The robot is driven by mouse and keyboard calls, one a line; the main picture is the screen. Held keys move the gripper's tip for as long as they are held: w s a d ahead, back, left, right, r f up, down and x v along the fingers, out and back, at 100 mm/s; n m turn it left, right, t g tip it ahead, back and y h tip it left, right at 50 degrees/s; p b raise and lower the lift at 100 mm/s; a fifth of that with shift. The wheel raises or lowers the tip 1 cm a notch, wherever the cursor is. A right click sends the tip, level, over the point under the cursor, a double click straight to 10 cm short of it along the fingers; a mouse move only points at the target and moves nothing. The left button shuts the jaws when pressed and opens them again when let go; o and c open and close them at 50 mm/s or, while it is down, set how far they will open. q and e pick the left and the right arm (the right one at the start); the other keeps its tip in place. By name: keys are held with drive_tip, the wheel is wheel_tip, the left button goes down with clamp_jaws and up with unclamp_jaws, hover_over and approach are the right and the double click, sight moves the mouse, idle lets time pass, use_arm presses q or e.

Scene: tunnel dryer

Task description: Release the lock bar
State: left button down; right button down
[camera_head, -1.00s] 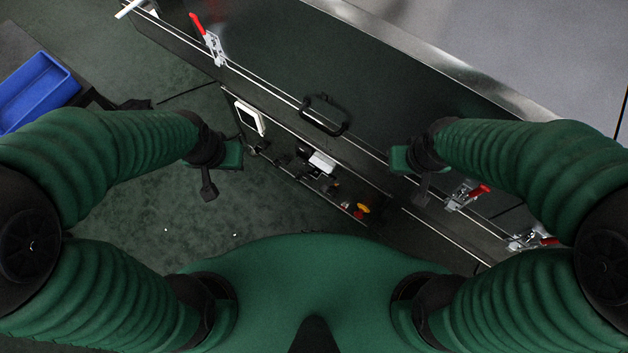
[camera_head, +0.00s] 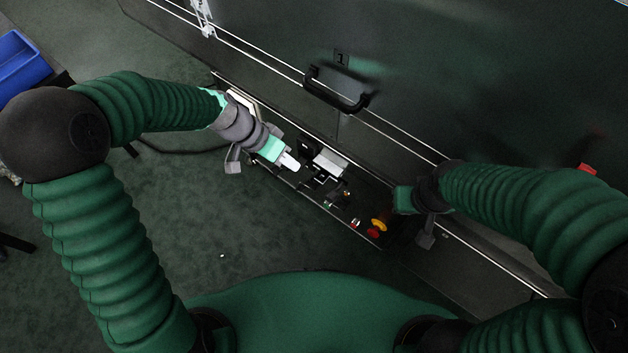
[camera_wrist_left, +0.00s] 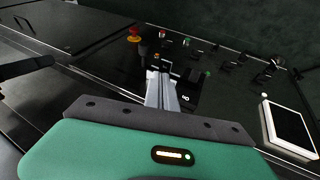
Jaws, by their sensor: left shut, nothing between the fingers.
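The control panel (camera_head: 335,208) runs along the lower front of the dark machine. On it sit a light grey block (camera_head: 329,163) and a thin dark bracket (camera_head: 314,181), which may be the lock bar; I cannot tell for sure. My left gripper (camera_head: 290,162) is shut and empty, its pale fingertips just left of the block and bracket. In the left wrist view the shut fingers (camera_wrist_left: 161,88) point at the panel beside a dark part with white lettering (camera_wrist_left: 187,98). Whether they touch anything is unclear. My right gripper (camera_head: 404,199) is near the panel's right end, its fingers not clearly visible.
A red and yellow emergency stop (camera_head: 377,227) and small buttons (camera_head: 354,223) lie right of the block. A white-framed screen (camera_wrist_left: 290,130) is at the panel's other end. A black door handle (camera_head: 336,92) juts out above. A blue bin (camera_head: 22,65) stands far left on open floor.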

use_arm(q)
drive_tip(key=s+d+b+x, duration=0.1)
drive_tip(key=b+x, duration=0.4)
drive_tip(key=x, duration=0.7)
drive_tip(key=shift+s+d+b, duration=0.35)
drive_tip(key=shift+s, duration=0.25)
drive_tip(key=shift+d, duration=0.1)
drive_tip(key=s+d, duration=0.4)
drive_tip(key=d, duration=0.1)
drive_tip(key=shift+p, duration=0.3)
drive_tip(key=shift+d, duration=0.15)
